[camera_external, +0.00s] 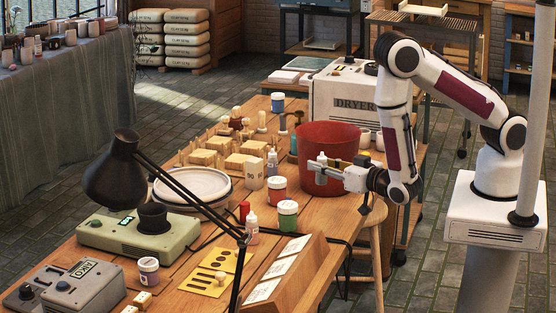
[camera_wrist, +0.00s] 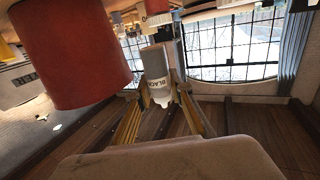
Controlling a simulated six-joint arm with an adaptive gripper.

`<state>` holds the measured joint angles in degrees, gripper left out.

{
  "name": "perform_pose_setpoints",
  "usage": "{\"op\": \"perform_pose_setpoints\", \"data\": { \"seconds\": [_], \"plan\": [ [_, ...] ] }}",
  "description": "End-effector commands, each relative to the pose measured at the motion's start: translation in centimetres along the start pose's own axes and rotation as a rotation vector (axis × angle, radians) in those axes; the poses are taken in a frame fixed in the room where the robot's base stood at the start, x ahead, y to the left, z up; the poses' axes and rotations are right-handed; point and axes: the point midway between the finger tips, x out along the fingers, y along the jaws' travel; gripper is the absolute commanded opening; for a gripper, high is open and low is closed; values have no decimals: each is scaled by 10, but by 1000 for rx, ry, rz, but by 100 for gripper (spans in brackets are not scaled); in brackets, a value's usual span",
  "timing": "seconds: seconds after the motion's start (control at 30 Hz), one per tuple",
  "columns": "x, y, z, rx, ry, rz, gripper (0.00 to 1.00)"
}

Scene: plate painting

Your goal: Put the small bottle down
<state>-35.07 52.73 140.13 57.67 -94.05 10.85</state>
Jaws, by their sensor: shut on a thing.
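My gripper (camera_external: 326,173) reaches in from the right, level, in front of the red bucket (camera_external: 318,137). In the wrist view the small bottle (camera_wrist: 156,68) has a grey body lettered "BLACK" and a white cap. It sits between the two fingers, and the picture is upside down. The bucket fills the upper left there. I cannot tell whether the bottle's base touches the table; the gripper hides it.
Other small bottles stand on the wooden table (camera_external: 335,207): one (camera_external: 272,163) left of the bucket, one (camera_external: 252,228) by the green-labelled jar (camera_external: 288,215). A red-labelled jar (camera_external: 277,189) stands near my gripper. A tilted card rack (camera_external: 300,270) lies in front. Bare table shows below my gripper.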

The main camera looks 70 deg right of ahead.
Motion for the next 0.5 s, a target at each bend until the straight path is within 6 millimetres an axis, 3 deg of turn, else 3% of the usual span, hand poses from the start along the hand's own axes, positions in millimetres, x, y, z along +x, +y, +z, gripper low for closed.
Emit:
{"op": "perform_pose_setpoints", "data": {
  "seconds": [0.5],
  "plan": [
    [0,0,-8,1,1,0,0]
  ]
}}
